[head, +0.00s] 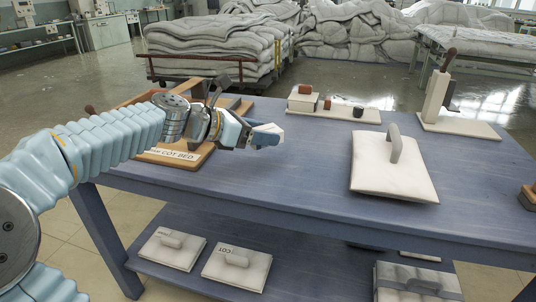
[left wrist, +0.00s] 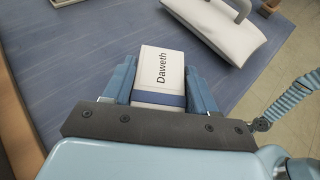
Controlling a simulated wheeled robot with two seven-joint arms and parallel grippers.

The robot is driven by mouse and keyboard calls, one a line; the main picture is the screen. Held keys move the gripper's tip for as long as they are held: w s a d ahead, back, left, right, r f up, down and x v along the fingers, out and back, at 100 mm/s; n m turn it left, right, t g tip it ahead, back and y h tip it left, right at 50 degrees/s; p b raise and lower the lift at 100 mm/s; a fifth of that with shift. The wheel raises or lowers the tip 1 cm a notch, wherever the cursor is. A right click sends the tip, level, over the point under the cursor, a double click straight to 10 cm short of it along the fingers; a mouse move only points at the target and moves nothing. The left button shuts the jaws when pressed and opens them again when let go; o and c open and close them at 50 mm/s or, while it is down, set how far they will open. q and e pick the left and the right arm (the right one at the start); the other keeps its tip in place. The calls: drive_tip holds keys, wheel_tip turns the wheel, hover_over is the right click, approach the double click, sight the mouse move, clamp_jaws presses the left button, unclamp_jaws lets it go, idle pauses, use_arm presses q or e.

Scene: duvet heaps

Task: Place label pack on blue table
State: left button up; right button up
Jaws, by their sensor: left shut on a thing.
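The label pack (left wrist: 160,72) is a small white block with a blue band, marked "Daweth" in the left wrist view. My left gripper (left wrist: 158,95) is shut on it, a finger on each side. In the head view the left gripper (head: 262,135) holds the pack over the left part of the blue table (head: 310,190). I cannot tell how high the pack is above the top. Most of the pack is hidden by the fingers in the head view. My right gripper is not in view.
A white padded block with a grey handle (head: 394,170) lies right on the tabletop. A wooden board lettered "COT BED" (head: 180,155) lies partly under my left arm. A white tray with small blocks (head: 335,110) stands at the back. The table's middle and front are clear.

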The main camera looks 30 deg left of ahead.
use_arm(q)
drive_tip(key=b, duration=0.1)
hover_over(263, 163)
drive_tip(key=f, duration=0.4)
drive_tip(key=shift+s+f, duration=0.15)
drive_tip(key=shift+s, duration=0.05)
drive_tip(key=f, duration=0.1)
drive_tip(key=f+b, duration=0.1)
drive_tip(key=shift+w+a+f, duration=0.1)
drive_tip(key=shift+w+f, duration=0.2)
drive_tip(key=shift+f, duration=0.45)
drive_tip(key=shift+f, duration=0.1)
drive_tip(key=o, duration=0.6)
drive_tip(key=shift+f, duration=0.1)
drive_tip(key=o, duration=0.4)
drive_tip(key=shift+o, duration=0.2)
